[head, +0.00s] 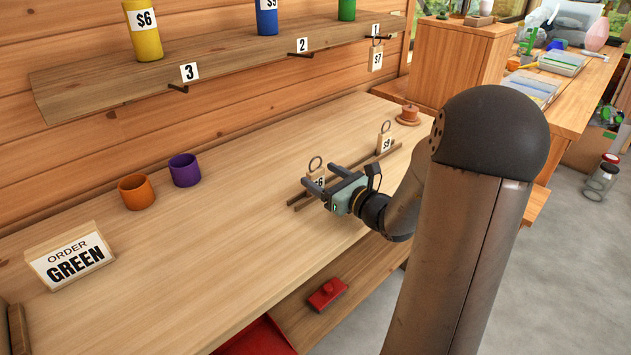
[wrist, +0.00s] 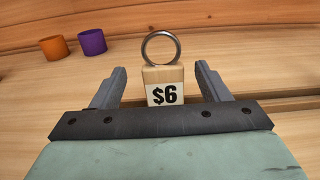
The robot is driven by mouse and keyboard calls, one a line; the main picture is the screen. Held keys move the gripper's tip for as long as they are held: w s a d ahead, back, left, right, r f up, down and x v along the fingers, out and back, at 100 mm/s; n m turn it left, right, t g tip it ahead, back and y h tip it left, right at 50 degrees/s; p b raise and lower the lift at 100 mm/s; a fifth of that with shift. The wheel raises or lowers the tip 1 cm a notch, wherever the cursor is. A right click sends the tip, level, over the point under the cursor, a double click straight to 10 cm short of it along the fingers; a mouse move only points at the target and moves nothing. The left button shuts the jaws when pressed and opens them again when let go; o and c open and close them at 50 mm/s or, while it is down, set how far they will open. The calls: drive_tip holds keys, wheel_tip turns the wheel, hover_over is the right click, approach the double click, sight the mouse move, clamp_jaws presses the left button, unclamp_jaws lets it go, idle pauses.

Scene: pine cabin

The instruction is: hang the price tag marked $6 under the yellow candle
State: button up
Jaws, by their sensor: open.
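The $6 price tag (wrist: 163,86) is a small wooden block with a metal ring on top. It stands upright between the open fingers of my gripper (wrist: 160,88) in the wrist view, with a gap on each side. In the head view the tag (head: 316,178) is partly hidden behind my gripper (head: 329,181), low over the table. The yellow candle (head: 144,32), marked $6, stands on the wall shelf at upper left. Below it the shelf edge bears the number 3 (head: 189,72) and a dark peg (head: 178,88); that peg is empty.
A $9 tag (head: 385,139) stands in the wooden rack (head: 365,165). A $7 tag (head: 376,56) hangs at peg 1; peg 2 (head: 297,54) is empty. Orange (head: 136,192) and purple (head: 185,170) cups and an ORDER GREEN sign (head: 70,258) stand left. The middle table is clear.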

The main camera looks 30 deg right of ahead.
sight(315, 169)
drive_tip(key=x, duration=0.3)
drive_tip(key=shift+w, duration=0.2)
drive_tip(key=shift+c, duration=0.3)
drive_tip(key=c, duration=1)
drive_tip(key=shift+r, duration=0.1)
drive_tip(key=shift+r, duration=0.6)
drive_tip(key=r, duration=0.2)
drive_tip(key=shift+s+d+r+p, duration=0.1)
drive_tip(key=shift+s+r+p, duration=0.2)
drive_tip(key=shift+r, duration=0.05)
drive_tip(key=s+r+p, duration=0.1)
drive_tip(key=s+r, duration=0.8)
drive_tip(key=s, duration=0.4)
drive_tip(key=shift+s+d, duration=0.2)
drive_tip(key=shift+s, duration=0.05)
